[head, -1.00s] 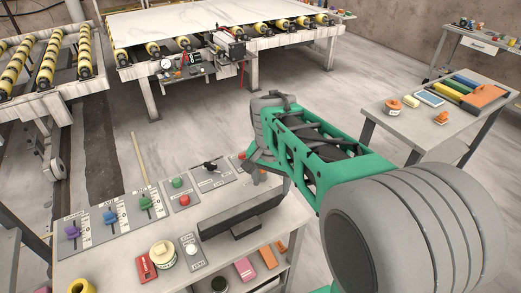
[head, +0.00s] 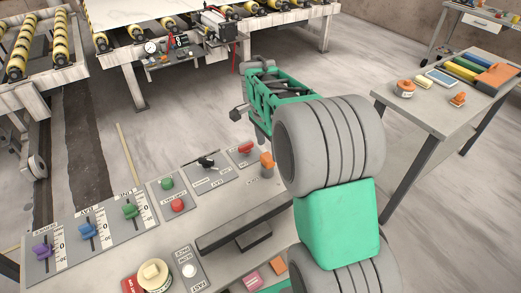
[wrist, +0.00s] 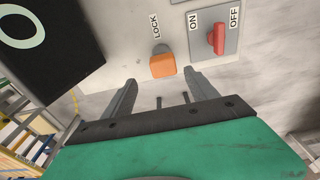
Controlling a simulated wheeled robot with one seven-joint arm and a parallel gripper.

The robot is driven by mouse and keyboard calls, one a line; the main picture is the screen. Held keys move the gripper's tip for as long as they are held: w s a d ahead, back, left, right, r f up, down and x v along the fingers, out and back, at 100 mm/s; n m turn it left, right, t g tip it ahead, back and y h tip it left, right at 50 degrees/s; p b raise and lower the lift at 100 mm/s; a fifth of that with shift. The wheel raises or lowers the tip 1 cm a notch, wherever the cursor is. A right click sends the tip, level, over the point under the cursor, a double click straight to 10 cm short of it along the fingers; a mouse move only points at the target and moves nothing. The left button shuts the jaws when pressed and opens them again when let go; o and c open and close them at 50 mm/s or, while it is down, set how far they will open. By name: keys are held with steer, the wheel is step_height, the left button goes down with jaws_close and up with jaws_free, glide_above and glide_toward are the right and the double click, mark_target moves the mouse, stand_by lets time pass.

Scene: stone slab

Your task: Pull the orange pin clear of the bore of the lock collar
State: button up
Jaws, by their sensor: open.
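The orange pin (head: 267,159) stands in the grey lock collar (head: 267,171) near the far right corner of the control bench. In the wrist view the orange pin head (wrist: 163,66) lies just beyond my fingertips, in front of the label LOCK. A little of the grey collar (wrist: 161,48) shows behind it; the bore is hidden. My gripper (head: 248,122) is open and empty, above and beyond the pin in the head view. In the wrist view my gripper's fingers (wrist: 161,80) are spread to either side below the pin head, apart from it.
A red ON/OFF switch (wrist: 217,39) sits close to the right of the pin in the wrist view. A black-handled switch (head: 206,162), green and red buttons and several sliders fill the bench's far side. A side table (head: 430,115) stands at right. Open floor surrounds the bench.

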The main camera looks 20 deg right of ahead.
mark_target(268, 162)
steer(key=shift+w+f, duration=0.35)
steer(key=shift+f, duration=0.5)
steer(key=f, duration=0.5)
steer(key=f+p, duration=0.1)
steer(key=f, duration=0.1)
steer(key=shift+w+d+f, duration=0.1)
steer(key=shift+d+f, duration=0.05)
steer(key=shift+d, duration=0.1)
jaws_close()
